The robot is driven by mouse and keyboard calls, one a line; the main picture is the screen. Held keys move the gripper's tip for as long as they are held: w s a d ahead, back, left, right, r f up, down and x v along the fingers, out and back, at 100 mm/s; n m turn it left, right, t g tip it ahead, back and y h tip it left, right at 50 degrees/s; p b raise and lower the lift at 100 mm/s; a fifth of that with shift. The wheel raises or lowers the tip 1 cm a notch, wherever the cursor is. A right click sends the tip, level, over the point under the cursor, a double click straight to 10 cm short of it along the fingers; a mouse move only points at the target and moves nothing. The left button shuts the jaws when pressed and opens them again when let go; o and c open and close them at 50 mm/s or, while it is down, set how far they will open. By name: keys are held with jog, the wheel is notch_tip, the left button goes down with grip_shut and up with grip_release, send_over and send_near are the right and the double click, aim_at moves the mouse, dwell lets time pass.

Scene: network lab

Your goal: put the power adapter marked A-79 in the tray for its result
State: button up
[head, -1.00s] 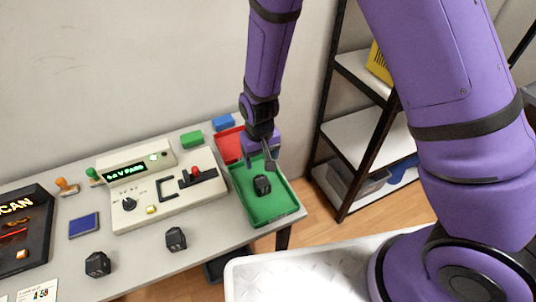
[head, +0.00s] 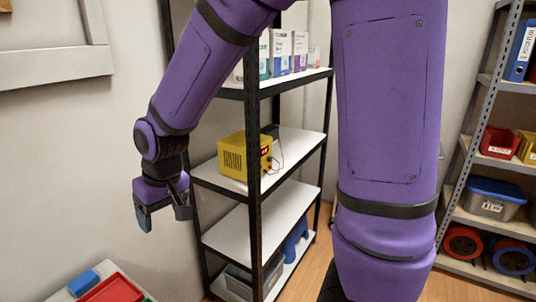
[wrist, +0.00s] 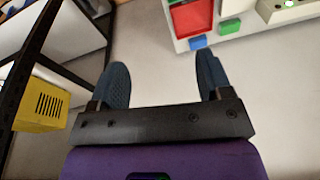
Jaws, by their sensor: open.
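My gripper (head: 160,208) is raised in front of the wall beside the black-framed shelf. In the wrist view its two fingers (wrist: 163,85) are spread apart with nothing between them. The red tray (head: 113,290) shows at the bottom left of the head view, below my gripper, and at the top of the wrist view (wrist: 192,17). Its visible part looks empty. Only a sliver of green shows beside it in the head view. No power adapter is in view now, and the inside of the green tray is out of frame.
A blue block (head: 83,283) lies by the red tray. A green block (wrist: 229,26) and part of the tester (wrist: 290,8) show in the wrist view. The shelf (head: 255,190) holding a yellow power supply (head: 240,155) stands close to my arm. Another shelf stands at right.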

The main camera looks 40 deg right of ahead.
jog(key=s+d+r+m+t, duration=0.1)
jog(key=s+d+r, duration=0.5)
jog(key=s, duration=0.3)
jog(key=s+d+r+m+t+h, duration=0.1)
jog(key=s+d+r+t, duration=0.1)
jog(key=s+d+r, duration=0.5)
jog(key=shift+s+d+r, duration=0.2)
jog(key=shift+s+r, duration=0.8)
jog(key=shift+r, duration=0.15)
